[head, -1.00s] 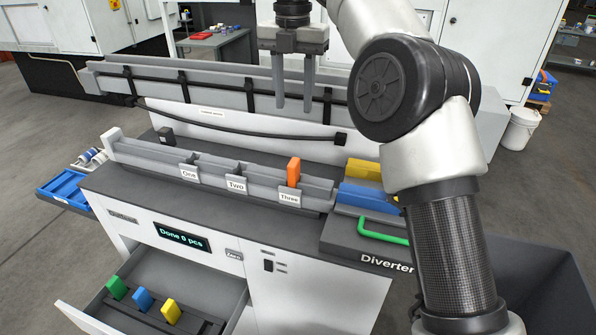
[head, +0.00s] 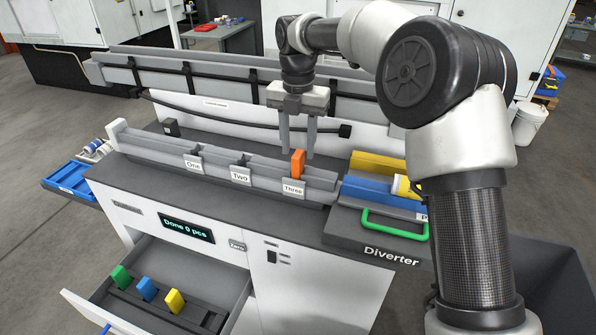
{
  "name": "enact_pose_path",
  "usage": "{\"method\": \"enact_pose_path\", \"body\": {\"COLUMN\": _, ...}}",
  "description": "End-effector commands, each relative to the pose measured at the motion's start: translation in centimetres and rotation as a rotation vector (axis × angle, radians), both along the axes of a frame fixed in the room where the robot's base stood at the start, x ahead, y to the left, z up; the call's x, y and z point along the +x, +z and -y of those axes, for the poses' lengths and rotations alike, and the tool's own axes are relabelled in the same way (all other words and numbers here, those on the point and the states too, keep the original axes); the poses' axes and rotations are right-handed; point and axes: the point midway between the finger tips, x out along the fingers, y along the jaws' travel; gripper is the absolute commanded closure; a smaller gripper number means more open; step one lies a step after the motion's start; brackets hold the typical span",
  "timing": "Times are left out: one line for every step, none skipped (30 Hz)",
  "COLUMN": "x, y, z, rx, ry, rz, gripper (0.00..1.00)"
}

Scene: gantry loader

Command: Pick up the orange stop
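The orange stop (head: 298,163) stands upright in the grey rail (head: 222,163) on the bench, at the slot labelled "Three" (head: 293,188). My gripper (head: 298,154) points downward above and around the upper area of the stop in the picture. Its two fingers are apart, one to each side of the stop as seen from here. Nothing is held between them. I cannot tell whether the fingertips are level with the stop or behind it.
Slots "One" (head: 194,162) and "Two" (head: 241,174) lie to the left. Blue (head: 375,193) and yellow (head: 378,164) blocks and a green handle (head: 393,226) are at right. An open drawer (head: 225,321) holds green, blue and yellow stops. A black cable (head: 240,124) runs behind the rail.

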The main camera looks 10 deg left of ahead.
Motion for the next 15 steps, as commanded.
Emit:
{"method": "enact_pose_path", "body": {"x": -0.1, "y": -0.8, "z": 0.0, "rx": -0.003, "ry": 0.000, "rz": -0.003, "gripper": 0.61}}
{"method": "enact_pose_path", "body": {"x": -0.1, "y": -1.3, "z": 0.0, "rx": -0.002, "ry": 0.000, "rz": -0.003, "gripper": 0.61}}
{"method": "enact_pose_path", "body": {"x": -0.1, "y": -1.8, "z": 0.0, "rx": -0.002, "ry": 0.000, "rz": -0.002, "gripper": 0.61}}
{"method": "enact_pose_path", "body": {"x": -0.1, "y": -2.2, "z": 0.0, "rx": -0.002, "ry": 0.000, "rz": -0.003, "gripper": 0.61}}
{"method": "enact_pose_path", "body": {"x": 0.0, "y": -2.5, "z": 0.0, "rx": -0.002, "ry": 0.000, "rz": -0.002, "gripper": 0.61}}
{"method": "enact_pose_path", "body": {"x": 0.0, "y": -2.7, "z": 0.0, "rx": -0.001, "ry": 0.000, "rz": -0.001, "gripper": 0.61}}
{"method": "enact_pose_path", "body": {"x": 0.0, "y": -2.9, "z": 0.0, "rx": -0.001, "ry": 0.000, "rz": -0.001, "gripper": 0.61}}
{"method": "enact_pose_path", "body": {"x": 0.0, "y": -3.0, "z": 0.0, "rx": -0.001, "ry": 0.000, "rz": 0.000, "gripper": 0.61}}
{"method": "enact_pose_path", "body": {"x": 0.0, "y": -3.0, "z": 0.0, "rx": 0.000, "ry": 0.000, "rz": 0.000, "gripper": 0.61}}
{"method": "enact_pose_path", "body": {"x": 0.0, "y": -3.0, "z": 0.0, "rx": 0.000, "ry": 0.000, "rz": 0.000, "gripper": 0.61}}
{"method": "enact_pose_path", "body": {"x": 0.0, "y": -3.0, "z": 0.0, "rx": 0.000, "ry": 0.000, "rz": 0.000, "gripper": 0.61}}
{"method": "enact_pose_path", "body": {"x": 0.0, "y": -3.0, "z": 0.0, "rx": 0.000, "ry": 0.000, "rz": 0.000, "gripper": 0.61}}
{"method": "enact_pose_path", "body": {"x": 0.0, "y": -3.0, "z": 0.0, "rx": 0.000, "ry": 0.000, "rz": 0.000, "gripper": 0.61}}
{"method": "enact_pose_path", "body": {"x": 0.0, "y": -3.0, "z": 0.0, "rx": 0.000, "ry": 0.000, "rz": 0.000, "gripper": 0.61}}
{"method": "enact_pose_path", "body": {"x": 0.0, "y": -3.0, "z": 0.0, "rx": 0.000, "ry": 0.000, "rz": 0.000, "gripper": 0.68}}
